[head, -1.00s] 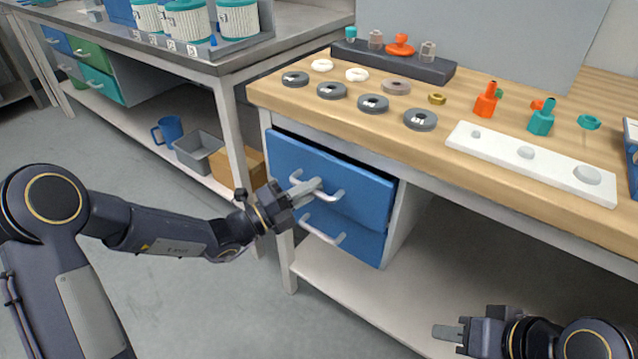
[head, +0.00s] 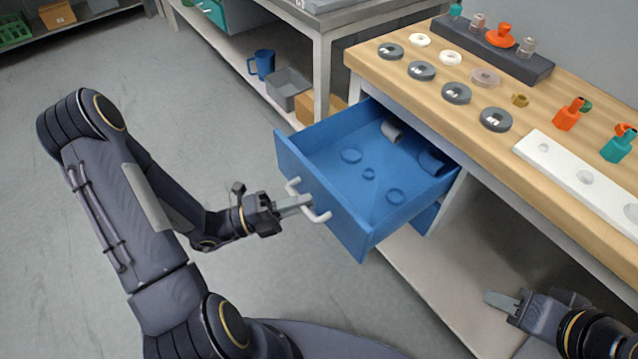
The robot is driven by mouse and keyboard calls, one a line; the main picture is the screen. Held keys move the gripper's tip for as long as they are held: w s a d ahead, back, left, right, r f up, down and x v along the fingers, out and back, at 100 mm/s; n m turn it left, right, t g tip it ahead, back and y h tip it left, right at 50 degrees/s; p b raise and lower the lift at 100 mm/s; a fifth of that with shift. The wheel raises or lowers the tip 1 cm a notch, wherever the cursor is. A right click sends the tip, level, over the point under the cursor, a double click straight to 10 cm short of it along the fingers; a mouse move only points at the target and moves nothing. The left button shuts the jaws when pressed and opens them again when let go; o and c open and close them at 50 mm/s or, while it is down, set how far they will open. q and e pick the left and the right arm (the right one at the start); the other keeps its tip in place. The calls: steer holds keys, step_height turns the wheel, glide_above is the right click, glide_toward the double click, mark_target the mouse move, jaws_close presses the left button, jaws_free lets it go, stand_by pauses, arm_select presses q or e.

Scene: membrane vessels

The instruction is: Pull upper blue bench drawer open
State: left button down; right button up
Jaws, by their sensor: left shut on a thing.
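The upper blue bench drawer (head: 322,150) stands pulled well out from under the wooden bench top, so its inside shows. Several blue ring-like parts lie on its floor, and a grey cylindrical piece (head: 391,131) and a dark blue piece (head: 432,162) lie towards its back. My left gripper (head: 300,203) is shut on the pale drawer handle (head: 321,217) at the drawer's front. The lower blue drawer (head: 425,218) is mostly hidden below. My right gripper (head: 488,297) is at the lower right, away from the drawer, with its fingers seen edge-on.
The wooden bench top (head: 490,80) holds dark rings, a white plate (head: 575,170) and orange and teal fittings. A lower shelf (head: 440,283) lies beneath. Another bench behind carries a blue mug (head: 262,65) and a grey bin (head: 288,88). Floor left of the drawer is clear.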

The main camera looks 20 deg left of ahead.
arm_select(q)
steer(key=shift+s+a, duration=0.45)
steer(key=shift+s, duration=0.25)
steer(key=c, duration=1.7)
jaws_free()
steer(key=shift+c, duration=0.2)
steer(key=p+v, duration=0.1)
steer(key=v, duration=0.6)
steer(key=shift+s+a, duration=0.15)
steer(key=shift+a, duration=0.2)
